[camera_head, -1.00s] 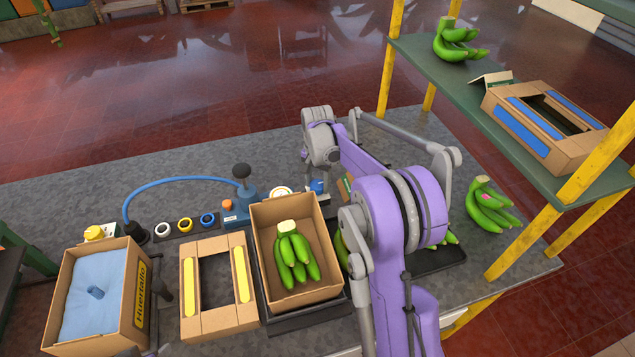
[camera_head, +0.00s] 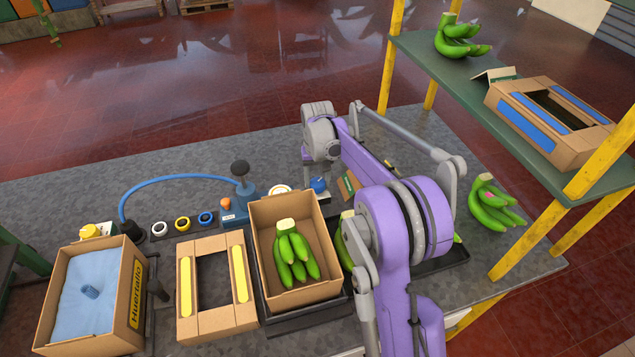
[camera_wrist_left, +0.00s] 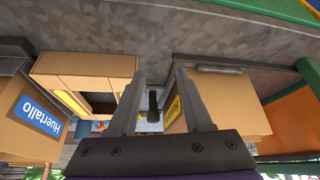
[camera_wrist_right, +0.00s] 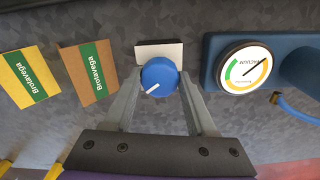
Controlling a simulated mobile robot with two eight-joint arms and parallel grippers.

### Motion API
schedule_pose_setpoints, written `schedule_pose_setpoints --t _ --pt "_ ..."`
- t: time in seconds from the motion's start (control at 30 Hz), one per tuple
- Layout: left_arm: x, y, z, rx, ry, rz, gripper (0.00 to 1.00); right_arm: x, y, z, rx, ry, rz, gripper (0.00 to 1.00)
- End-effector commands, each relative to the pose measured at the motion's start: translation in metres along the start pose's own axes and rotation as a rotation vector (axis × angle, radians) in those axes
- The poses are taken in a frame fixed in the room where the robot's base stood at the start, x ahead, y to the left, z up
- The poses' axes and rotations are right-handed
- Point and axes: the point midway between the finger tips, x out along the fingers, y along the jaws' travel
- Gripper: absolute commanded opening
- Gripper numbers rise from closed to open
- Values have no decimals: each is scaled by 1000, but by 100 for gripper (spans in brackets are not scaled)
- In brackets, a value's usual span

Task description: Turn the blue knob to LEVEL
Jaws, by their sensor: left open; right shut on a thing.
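The blue knob (camera_wrist_right: 159,74) sits in front of a pale plate (camera_wrist_right: 160,52) in the right wrist view, its white pointer line toward the lower left. The plate's lettering cannot be read. My right gripper (camera_wrist_right: 160,84) is shut on the knob, a finger on either side. In the head view the knob (camera_head: 319,185) shows beside my right arm, which hides part of the surroundings. My left gripper (camera_wrist_left: 155,88) is open, with a dark post visible between its fingers, farther off.
A round vacuum gauge (camera_wrist_right: 247,70) is right of the knob. In the head view, an open box with green bananas (camera_head: 264,240), a yellow-striped carton (camera_head: 216,331) and a box with blue lining (camera_head: 133,318) stand on the grey bench.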

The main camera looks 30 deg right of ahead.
Motion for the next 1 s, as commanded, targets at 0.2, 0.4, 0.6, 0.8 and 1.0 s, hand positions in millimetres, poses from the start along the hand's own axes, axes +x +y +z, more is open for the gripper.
schedule_pose_setpoints --t 0.2,0.4,0.6,0.8,1.0 --pt "5 0 6 0 -6 0 50 1 0 0 -204 0 0 1" --pt "9 0 10 0 -9 0 50 1 0 0 -394 1 0 1" --pt "11 0 13 0 -11 0 50 1 0 0 -579 0 0 1" --pt "13 0 15 0 -13 0 50 1 0 0 -739 0 0 1" --pt "14 0 16 0 -14 0 50 0 0 0 -857 0 0 1"
